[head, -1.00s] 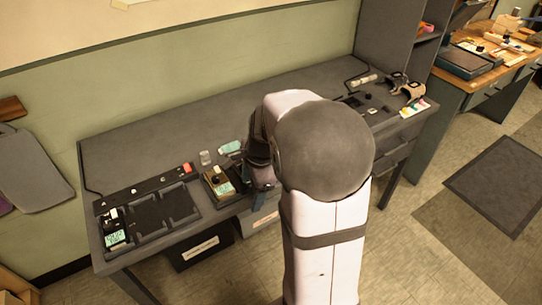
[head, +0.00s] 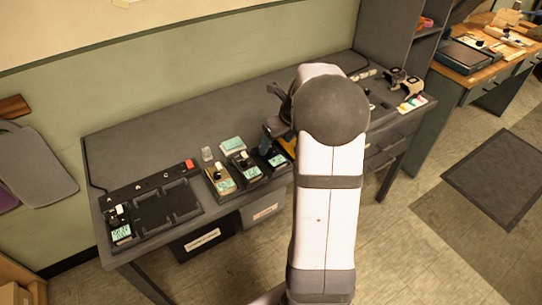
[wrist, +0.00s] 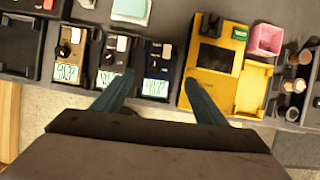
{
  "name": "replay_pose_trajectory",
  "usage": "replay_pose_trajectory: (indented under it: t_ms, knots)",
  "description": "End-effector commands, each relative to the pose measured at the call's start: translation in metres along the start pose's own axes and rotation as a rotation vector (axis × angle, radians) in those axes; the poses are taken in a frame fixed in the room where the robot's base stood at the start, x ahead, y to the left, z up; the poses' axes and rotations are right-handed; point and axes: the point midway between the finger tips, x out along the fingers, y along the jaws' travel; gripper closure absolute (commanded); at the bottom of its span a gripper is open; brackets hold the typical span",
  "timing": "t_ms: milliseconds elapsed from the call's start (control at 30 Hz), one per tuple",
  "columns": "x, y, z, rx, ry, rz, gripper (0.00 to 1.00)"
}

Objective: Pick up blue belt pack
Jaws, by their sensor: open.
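The blue belt pack (wrist: 158,62) is a small dark blue box with a knob and a pale label display, near the middle of the wrist view. It also shows in the head view (head: 272,155), close beside my arm. My gripper (wrist: 158,76) is open and empty, its two teal fingers appearing on either side of the blue pack in the wrist view. I cannot tell its height above the pack. In the head view my arm hides most of the gripper.
A black pack (wrist: 115,55) and a tan pack (wrist: 71,52) stand in a row left of the blue one. A yellow device (wrist: 215,60) is close on the right, with a pink box (wrist: 265,40) beyond. A charger dock (head: 165,208) lies at the desk's left. The back of the desk is clear.

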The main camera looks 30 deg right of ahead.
Motion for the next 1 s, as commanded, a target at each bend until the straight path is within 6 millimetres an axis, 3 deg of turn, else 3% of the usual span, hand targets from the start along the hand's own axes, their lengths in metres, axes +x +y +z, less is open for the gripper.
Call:
replay_pose_trajectory:
  t_ms: [333,700,1000]
  knots:
    - [0.015,0.002,-0.001,-0.001,0.001,0.001,0.34]
    - [0.057,0.005,-0.003,-0.002,0.002,0.001,0.34]
    - [0.060,0.004,-0.002,-0.002,0.000,-0.001,0.34]
